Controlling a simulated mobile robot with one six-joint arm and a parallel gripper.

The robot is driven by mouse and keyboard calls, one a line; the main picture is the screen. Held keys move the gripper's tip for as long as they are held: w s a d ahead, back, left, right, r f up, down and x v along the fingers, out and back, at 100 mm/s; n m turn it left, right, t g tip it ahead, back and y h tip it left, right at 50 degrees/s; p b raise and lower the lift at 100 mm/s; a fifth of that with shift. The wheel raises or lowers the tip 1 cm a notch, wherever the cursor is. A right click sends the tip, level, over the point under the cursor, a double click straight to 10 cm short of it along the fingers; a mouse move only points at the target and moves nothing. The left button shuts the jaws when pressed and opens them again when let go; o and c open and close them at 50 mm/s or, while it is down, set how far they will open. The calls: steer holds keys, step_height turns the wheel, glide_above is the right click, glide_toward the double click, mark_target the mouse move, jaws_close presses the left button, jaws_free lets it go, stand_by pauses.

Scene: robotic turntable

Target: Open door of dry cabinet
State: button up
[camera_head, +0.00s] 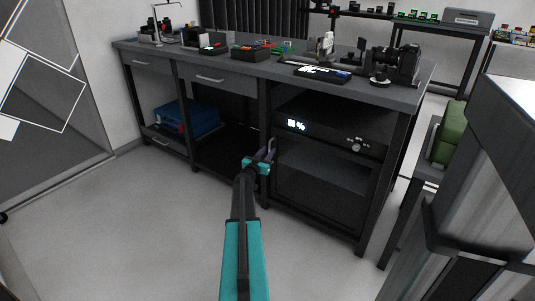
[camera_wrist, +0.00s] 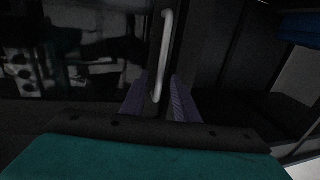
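The dry cabinet (camera_head: 330,165) is a black box under the right part of the workbench, with a lit percentage display and a knob on its upper front. Its dark glass door (camera_head: 315,197) looks closed; the glass also shows at left in the wrist view (camera_wrist: 80,60). The door's pale bar handle (camera_wrist: 165,45) runs upright in the wrist view. My gripper (camera_head: 266,152) is at the cabinet's left front edge. In the wrist view its purple fingers (camera_wrist: 159,98) stand on both sides of the handle's end, with gaps visible, so it looks open around the handle.
The workbench (camera_head: 230,78) carries a camera, trays and small tools. A blue case (camera_head: 187,118) sits on the lower shelf to the left, also at upper right in the wrist view. A bench leg (camera_head: 265,130) stands close to my gripper. The floor in front is clear.

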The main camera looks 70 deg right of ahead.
jaws_close()
